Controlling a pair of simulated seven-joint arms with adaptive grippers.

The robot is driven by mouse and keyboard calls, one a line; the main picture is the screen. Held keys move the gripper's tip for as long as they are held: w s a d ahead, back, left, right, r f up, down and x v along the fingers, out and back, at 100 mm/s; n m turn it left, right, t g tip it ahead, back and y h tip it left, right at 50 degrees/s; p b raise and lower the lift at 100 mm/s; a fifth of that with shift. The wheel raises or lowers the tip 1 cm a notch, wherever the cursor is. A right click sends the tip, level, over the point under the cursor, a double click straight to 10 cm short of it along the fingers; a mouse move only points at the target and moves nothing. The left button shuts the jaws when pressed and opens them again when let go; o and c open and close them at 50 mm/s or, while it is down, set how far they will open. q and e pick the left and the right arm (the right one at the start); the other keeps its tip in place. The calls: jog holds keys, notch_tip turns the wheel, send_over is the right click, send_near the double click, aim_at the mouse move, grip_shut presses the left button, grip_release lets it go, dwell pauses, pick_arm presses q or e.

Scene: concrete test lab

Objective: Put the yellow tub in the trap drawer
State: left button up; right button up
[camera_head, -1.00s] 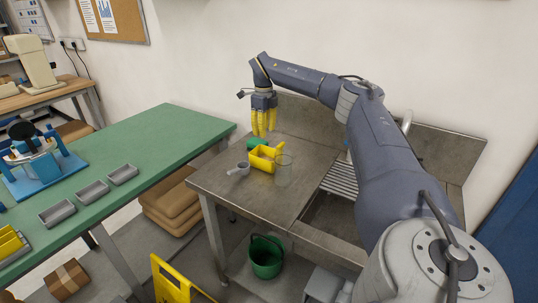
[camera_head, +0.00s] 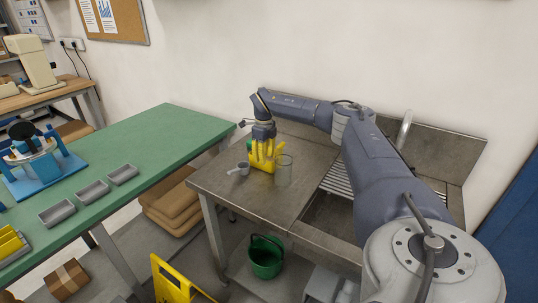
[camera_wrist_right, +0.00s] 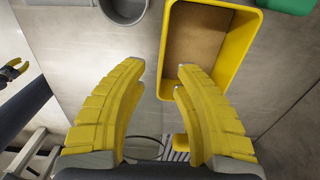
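The yellow tub (camera_head: 268,168) stands on the steel sink bench, mostly hidden by my right gripper in the head view. The right wrist view shows it open-topped, with a brown inner floor (camera_wrist_right: 205,40). My right gripper (camera_head: 263,158) points down at the tub. In the right wrist view its yellow fingers (camera_wrist_right: 158,78) are apart. One finger lies left of the tub, and the other overlaps its near end. I cannot tell whether they touch it. My left gripper (camera_wrist_right: 13,71) shows small at the left edge there, its fingers apart. I cannot make out the trap drawer.
A grey mug (camera_head: 239,170) and a clear beaker (camera_head: 284,172) stand close beside the tub. A green item (camera_wrist_right: 292,4) lies behind it. The sink basin (camera_head: 330,214) is to the right. The bench's (camera_head: 250,200) front left is clear. A green table (camera_head: 165,140) stands left.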

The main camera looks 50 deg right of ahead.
aim_at(264, 170)
jog(key=shift+f, duration=1.65)
jog(key=shift+c, duration=0.3)
grip_shut()
